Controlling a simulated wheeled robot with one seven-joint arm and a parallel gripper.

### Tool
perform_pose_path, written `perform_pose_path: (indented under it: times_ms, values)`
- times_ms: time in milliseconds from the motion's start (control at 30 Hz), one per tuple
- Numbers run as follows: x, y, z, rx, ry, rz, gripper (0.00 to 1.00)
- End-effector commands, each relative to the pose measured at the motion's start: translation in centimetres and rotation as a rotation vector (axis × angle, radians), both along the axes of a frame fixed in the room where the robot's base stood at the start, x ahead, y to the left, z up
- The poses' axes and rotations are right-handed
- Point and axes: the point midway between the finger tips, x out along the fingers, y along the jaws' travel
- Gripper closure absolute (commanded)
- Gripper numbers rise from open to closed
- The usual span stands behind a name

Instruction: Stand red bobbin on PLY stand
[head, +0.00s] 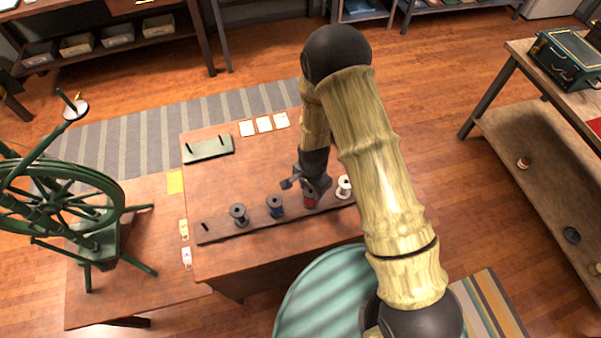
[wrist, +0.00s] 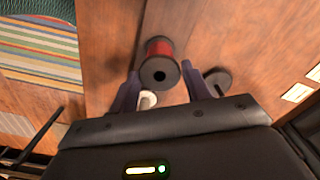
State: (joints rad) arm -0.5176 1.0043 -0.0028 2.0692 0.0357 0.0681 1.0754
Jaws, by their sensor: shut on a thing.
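The red bobbin (head: 310,200) is at the long dark rack (head: 222,232), in line with the other bobbins. My gripper (head: 312,188) is over it and shut on it. In the wrist view the red bobbin (wrist: 160,47) shows between the fingertips (wrist: 159,75), its dark flange with a centre hole facing the camera. I cannot tell whether it is clear of the rack. A green stand (head: 208,150) with two dark upright pegs, both bare, is at the table's back left. No PLY lettering is readable.
On the rack are a grey bobbin (head: 239,214), a blue bobbin (head: 275,207) and a white bobbin (head: 344,187), close beside the gripper. A bare peg stands at its left end. A green spinning wheel (head: 70,195) is left. The table middle is clear.

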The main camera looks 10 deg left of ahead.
Motion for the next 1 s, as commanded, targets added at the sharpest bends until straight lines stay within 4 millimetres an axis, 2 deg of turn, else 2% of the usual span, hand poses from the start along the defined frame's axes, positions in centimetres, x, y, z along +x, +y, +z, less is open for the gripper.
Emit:
perform_pose_path:
  times_ms: [467, 1000]
  values:
    - [0.1, -0.1, 4.9, 0.001, -0.002, -0.003, 0.63]
    - [0.0, -0.1, 7.1, 0.0, 0.0, -0.002, 0.63]
